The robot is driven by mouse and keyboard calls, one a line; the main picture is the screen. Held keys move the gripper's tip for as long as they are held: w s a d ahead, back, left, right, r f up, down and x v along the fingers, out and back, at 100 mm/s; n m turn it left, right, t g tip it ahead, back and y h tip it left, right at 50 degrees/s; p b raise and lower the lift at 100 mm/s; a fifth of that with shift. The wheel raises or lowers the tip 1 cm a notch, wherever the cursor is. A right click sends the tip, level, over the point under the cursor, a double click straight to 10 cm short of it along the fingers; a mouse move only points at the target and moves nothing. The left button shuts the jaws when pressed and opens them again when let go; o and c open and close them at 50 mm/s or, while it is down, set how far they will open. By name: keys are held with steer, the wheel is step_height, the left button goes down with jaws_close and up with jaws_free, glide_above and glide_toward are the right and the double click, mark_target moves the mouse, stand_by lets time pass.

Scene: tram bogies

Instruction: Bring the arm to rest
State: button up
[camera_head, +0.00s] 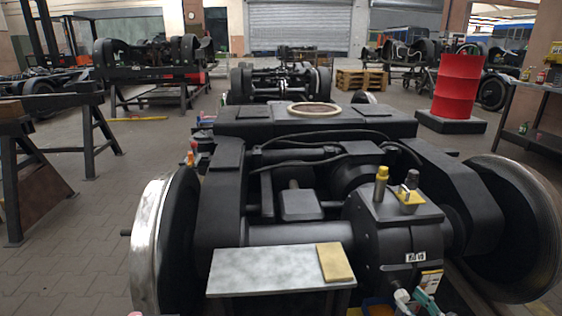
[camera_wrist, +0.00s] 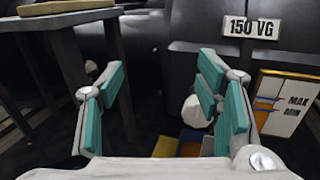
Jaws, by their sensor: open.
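My gripper (camera_wrist: 163,75) is open in the wrist view, its two teal-padded fingers apart with nothing between the pads. In the head view my gripper (camera_head: 418,299) shows low at the right, in front of the dark gearbox housing (camera_head: 385,232) of the near bogie, partly cut off by the bottom edge. In the wrist view a plate reading 150 VG (camera_wrist: 251,27) is on the housing beyond the fingers. A MAX/MIN level panel (camera_wrist: 287,103) is right of the right finger. A white rounded thing (camera_wrist: 194,112) shows beside the right finger; I cannot tell what it is.
A small grey table (camera_head: 265,270) with a yellow pad (camera_head: 335,262) stands left of my gripper. Blue and yellow items (camera_wrist: 190,142) lie below the fingers. Wheels (camera_head: 515,225) flank the bogie. A red drum (camera_head: 458,87) stands behind. Open floor (camera_head: 75,240) is at left.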

steer(key=s+a+r+n+g+y, duration=0.1)
steer(key=a+r+n+g+y, duration=0.4)
steer(key=a+r+n, duration=0.55)
steer(key=s+a+r+n+g+y, duration=0.1)
steer(key=a+r+n+g+y, duration=0.2)
steer(key=a+r+n+g, duration=0.75)
steer(key=s+a+r+n+g+h, duration=0.1)
steer(key=s+a+r+h, duration=0.15)
steer(key=s+r, duration=0.45)
steer(key=s+a+r+n+g+h, duration=0.25)
steer(key=s+r, duration=0.25)
steer(key=r, duration=0.3)
steer(key=s+r+n+t+h, duration=0.1)
steer(key=s+r+n+h, duration=0.15)
steer(key=s, duration=0.65)
steer(key=s+r+n+h, duration=0.2)
steer(key=s+h, duration=0.2)
steer(key=s, duration=0.5)
steer(key=s+r+n+t+h, duration=0.1)
steer(key=s+r+n+h, duration=0.15)
steer(key=s, duration=0.55)
step_height(320, 180, up, 32)
steer(key=d+t+p, duration=0.1)
steer(key=t+p, duration=0.3)
steer(key=p, duration=2.7)
steer(key=shift+s+d+r+n, duration=0.15)
steer(key=shift+s+d+n, duration=0.15)
steer(key=shift+n, duration=0.05)
